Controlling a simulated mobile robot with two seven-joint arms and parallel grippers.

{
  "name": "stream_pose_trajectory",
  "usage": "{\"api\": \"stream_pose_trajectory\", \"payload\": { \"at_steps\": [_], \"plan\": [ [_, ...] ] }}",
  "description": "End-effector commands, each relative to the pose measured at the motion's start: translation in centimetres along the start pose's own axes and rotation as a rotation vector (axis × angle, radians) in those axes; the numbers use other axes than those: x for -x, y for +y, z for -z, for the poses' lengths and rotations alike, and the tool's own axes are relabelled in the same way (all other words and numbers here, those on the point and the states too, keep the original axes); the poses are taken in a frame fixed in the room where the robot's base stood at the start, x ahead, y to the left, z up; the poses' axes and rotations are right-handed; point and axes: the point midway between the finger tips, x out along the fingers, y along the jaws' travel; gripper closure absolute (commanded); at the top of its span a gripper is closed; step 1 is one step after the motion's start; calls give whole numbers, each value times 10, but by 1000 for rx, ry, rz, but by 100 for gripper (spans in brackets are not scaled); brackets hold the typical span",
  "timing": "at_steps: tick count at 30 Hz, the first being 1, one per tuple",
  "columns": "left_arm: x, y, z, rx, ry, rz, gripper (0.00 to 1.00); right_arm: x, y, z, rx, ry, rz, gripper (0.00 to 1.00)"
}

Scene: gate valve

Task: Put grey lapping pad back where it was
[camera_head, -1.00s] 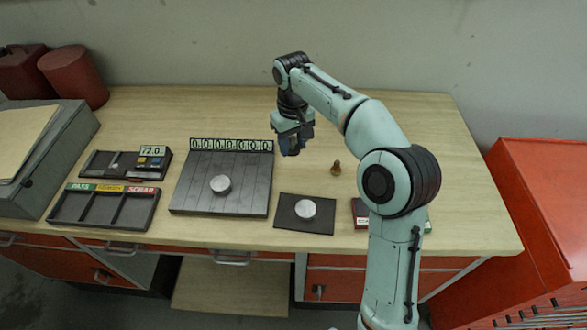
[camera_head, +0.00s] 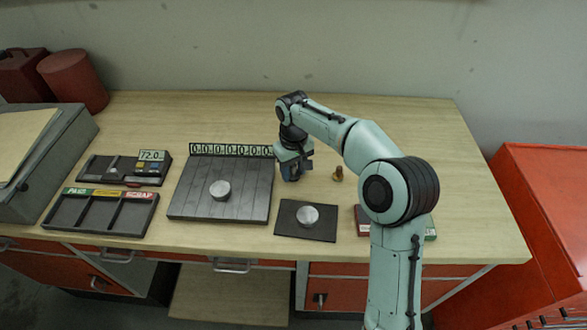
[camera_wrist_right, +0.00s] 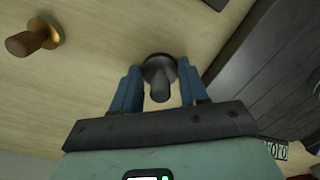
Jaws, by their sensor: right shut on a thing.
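My right gripper (camera_head: 291,176) is low over the bench, just right of the plate with the row of zeros. In the right wrist view its blue fingers are on either side of the grey lapping pad (camera_wrist_right: 160,75), a dark round base with a dark handle. The gripper is shut on it. In the head view the pad is mostly hidden by the gripper, and I cannot tell whether it touches the bench. My left gripper is not in view.
A brass piece with a brown handle (camera_head: 338,174) stands just right of the gripper; it also shows in the wrist view (camera_wrist_right: 32,38). The ribbed plate (camera_head: 190,205) bears a silver disc (camera_head: 220,189). A dark mat (camera_head: 288,225) bears another disc (camera_head: 307,216). The bench's back right is clear.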

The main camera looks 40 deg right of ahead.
Motion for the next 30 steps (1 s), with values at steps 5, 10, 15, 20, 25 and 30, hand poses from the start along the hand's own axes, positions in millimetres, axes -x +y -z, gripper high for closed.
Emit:
{"api": "stream_pose_trajectory", "payload": {
  "at_steps": [5, 10, 15, 20, 25, 30],
  "plan": [
    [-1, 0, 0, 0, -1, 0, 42, -2, 0, 0, 0, -1, 0, 31],
    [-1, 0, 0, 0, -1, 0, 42, -2, 0, 0, 0, -1, 0, 31],
    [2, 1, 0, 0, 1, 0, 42, 4, 0, 0, 0, 1, 0, 31],
    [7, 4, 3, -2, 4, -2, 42, 29, 0, 1, -1, 4, -1, 31],
    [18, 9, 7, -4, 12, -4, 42, 69, 0, 1, 0, 5, 0, 31],
    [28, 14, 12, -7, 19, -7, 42, 101, 0, 1, 1, 3, 0, 31]
  ]
}}
